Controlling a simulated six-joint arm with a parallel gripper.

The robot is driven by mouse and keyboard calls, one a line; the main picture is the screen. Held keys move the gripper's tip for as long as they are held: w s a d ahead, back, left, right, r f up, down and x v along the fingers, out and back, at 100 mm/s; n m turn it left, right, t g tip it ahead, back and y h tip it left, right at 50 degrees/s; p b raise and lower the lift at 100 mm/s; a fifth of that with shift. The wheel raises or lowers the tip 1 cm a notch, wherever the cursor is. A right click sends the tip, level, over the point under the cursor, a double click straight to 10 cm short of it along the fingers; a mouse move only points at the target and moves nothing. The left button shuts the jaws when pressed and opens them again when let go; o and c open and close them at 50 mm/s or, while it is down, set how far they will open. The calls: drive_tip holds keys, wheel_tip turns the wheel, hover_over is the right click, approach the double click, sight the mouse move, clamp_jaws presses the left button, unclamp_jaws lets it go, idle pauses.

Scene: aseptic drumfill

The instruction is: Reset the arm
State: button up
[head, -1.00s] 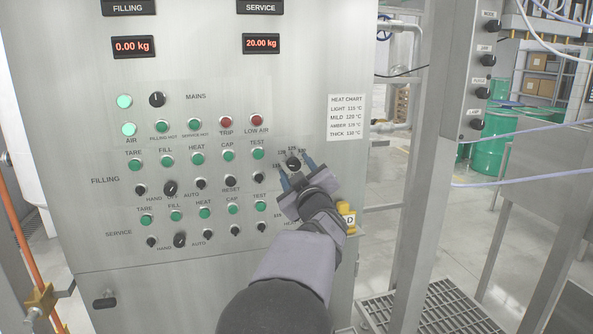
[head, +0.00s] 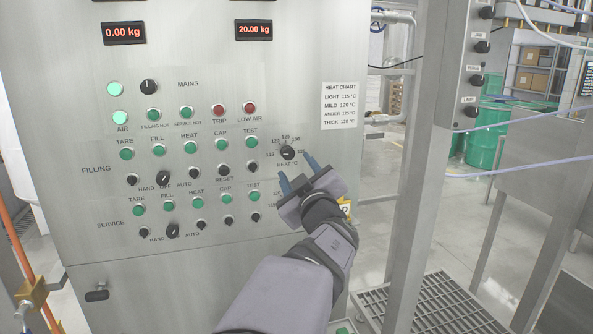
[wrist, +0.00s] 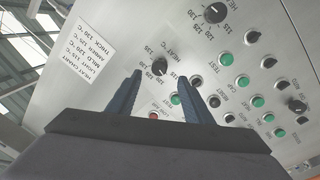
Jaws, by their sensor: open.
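My gripper (head: 299,170) is open and empty, its two blue fingers apart, in front of the steel control panel (head: 60,190). In the head view it is just below and right of the filling heat knob (head: 287,153), apart from it, and hides the lower-right part of the panel.
Green buttons (head: 190,147) and black switches cover the panel left of my gripper. A heat chart (head: 340,105) is on its right side. A steel post (head: 415,190) stands to the right, with a floor grating (head: 445,305) beside it. Green drums (head: 487,135) are further back.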

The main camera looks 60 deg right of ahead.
drive_tip(key=s+d+f+m+g, duration=0.3)
drive_tip(key=s+f+m+g, duration=0.3)
drive_tip(key=s+f+g, duration=0.5)
drive_tip(key=s+a+f+m+y, duration=0.1)
drive_tip(key=s+a+f+y, duration=0.15)
drive_tip(key=f, duration=0.25)
drive_tip(key=s+a+f+m+g+y, duration=0.1)
drive_tip(key=a+f+y, duration=0.15)
drive_tip(key=f, duration=0.25)
drive_tip(key=s+a+f+m+y, duration=0.1)
drive_tip(key=s+a+f, duration=0.15)
drive_tip(key=f, duration=0.35)
drive_tip(key=w+a+f+n+y+p, duration=0.1)
drive_tip(key=w+a+f+y, duration=0.35)
drive_tip(key=a, duration=0.75)
drive_tip(key=w+a+f+n+y, duration=0.1)
drive_tip(key=w+a+f+y, duration=0.35)
drive_tip(key=a, duration=0.75)
drive_tip(key=w+a+n+p, duration=0.1)
drive_tip(key=w+a+n, duration=0.3)
drive_tip(key=a, duration=0.6)
drive_tip(key=w+a+n+h+p, duration=0.1)
drive_tip(key=w+a+n, duration=0.3)
drive_tip(key=a, duration=0.6)
drive_tip(key=shift+w+f+n, duration=0.15)
drive_tip(key=shift+f+n, duration=0.3)
drive_tip(key=shift+n, duration=0.35)
